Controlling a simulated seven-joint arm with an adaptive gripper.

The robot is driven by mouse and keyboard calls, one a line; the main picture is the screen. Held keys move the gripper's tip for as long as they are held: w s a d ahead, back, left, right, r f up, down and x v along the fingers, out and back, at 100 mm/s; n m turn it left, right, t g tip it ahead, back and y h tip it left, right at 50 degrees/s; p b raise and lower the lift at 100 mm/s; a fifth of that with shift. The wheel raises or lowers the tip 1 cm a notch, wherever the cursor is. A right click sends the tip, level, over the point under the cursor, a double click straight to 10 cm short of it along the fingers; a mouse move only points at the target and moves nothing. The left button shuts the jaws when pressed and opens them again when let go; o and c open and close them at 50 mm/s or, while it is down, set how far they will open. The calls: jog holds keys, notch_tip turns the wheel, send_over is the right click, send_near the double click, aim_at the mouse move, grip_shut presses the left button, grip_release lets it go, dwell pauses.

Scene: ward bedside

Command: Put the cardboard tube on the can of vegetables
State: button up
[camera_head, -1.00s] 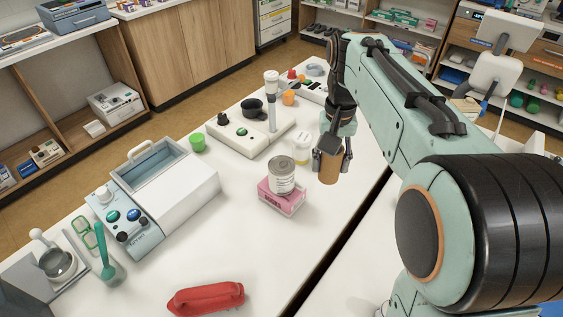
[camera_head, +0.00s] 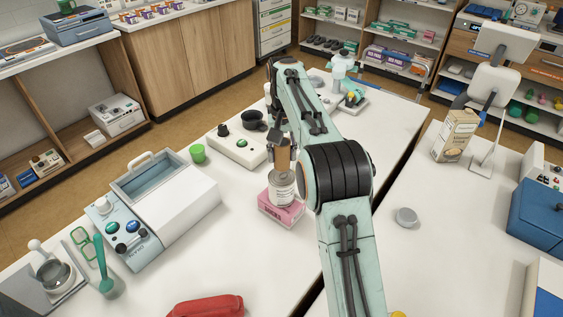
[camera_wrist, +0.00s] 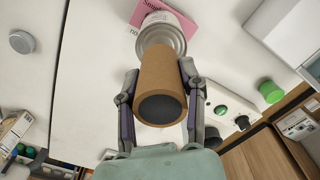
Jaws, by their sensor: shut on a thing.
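The brown cardboard tube (camera_wrist: 160,82) is between the two fingers of my gripper (camera_wrist: 158,72), which is shut on it. In the head view the tube (camera_head: 282,158) is partly hidden by my gripper (camera_head: 282,148) and arm, just over the can of vegetables (camera_head: 283,190). The can is a metal can with a pale label, upright on a pink box (camera_head: 279,212). In the wrist view the tube's far end overlaps the rim of the can (camera_wrist: 166,31). I cannot tell whether tube and can touch.
The pink box also shows in the wrist view (camera_wrist: 137,14). A white device with a black knob (camera_head: 236,146) and a green cup (camera_head: 198,153) stand behind and left. A blue-and-white machine (camera_head: 165,205) is at left. A red object (camera_head: 207,306) lies in front. The near table middle is clear.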

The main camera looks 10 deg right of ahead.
aim_at(282, 164)
jog(key=shift+w+f, duration=0.25)
jog(key=shift+f, duration=1.65)
jog(key=shift+f, duration=0.15)
jog(key=o, duration=0.9)
jog(key=shift+o, duration=0.2)
